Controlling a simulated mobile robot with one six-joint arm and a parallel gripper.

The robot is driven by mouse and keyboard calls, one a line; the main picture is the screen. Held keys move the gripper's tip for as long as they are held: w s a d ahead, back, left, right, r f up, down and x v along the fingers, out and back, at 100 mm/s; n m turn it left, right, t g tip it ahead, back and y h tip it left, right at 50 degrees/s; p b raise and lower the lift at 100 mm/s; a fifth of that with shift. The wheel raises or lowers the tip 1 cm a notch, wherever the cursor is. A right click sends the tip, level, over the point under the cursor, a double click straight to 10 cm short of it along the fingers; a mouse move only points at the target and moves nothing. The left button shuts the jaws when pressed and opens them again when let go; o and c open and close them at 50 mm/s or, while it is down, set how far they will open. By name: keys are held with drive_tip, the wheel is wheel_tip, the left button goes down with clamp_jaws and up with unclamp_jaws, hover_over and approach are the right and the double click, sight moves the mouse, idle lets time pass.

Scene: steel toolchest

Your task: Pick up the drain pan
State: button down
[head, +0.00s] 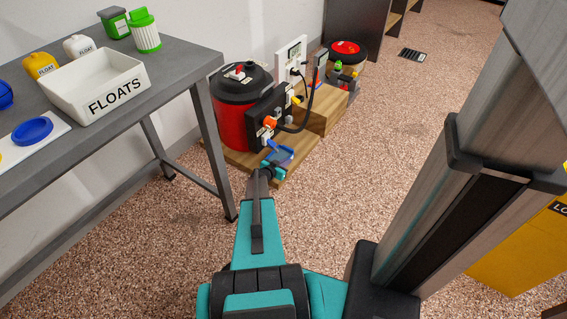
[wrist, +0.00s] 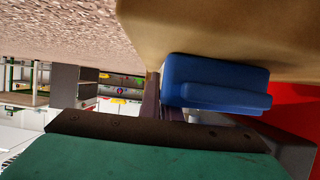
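A small blue shallow piece, which looks like the drain pan (head: 281,153), sits low at the front of the wooden base, below the red tank. In the wrist view the blue pan (wrist: 215,85) is large and close, against the tan wood. My gripper (head: 271,168) is right at the pan, at the end of my teal arm. In the wrist view a dark finger shows beside the pan's left edge, partly behind it. The other finger is not clear, so I cannot tell whether the jaws are open or touch the pan.
The red tank (head: 233,122) with a black lid stands on the wooden base (head: 300,158), with a hose and an orange fitting beside it. A grey table (head: 180,70) with a white FLOATS bin (head: 95,88) is at left.

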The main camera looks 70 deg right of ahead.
drive_tip(key=shift+r+p, duration=0.5)
drive_tip(key=shift+r, duration=0.4)
drive_tip(key=s+a+p, duration=0.1)
drive_tip(key=s, duration=0.4)
drive_tip(key=s+a+p, duration=0.1)
drive_tip(key=s+a, duration=0.1)
drive_tip(key=s, duration=0.4)
drive_tip(key=s+a+p, duration=0.1)
drive_tip(key=s, duration=0.5)
drive_tip(key=shift+s+a+f, duration=0.15)
drive_tip(key=shift+s+a, duration=0.05)
drive_tip(key=shift+a, duration=0.1)
drive_tip(key=shift+s, duration=0.2)
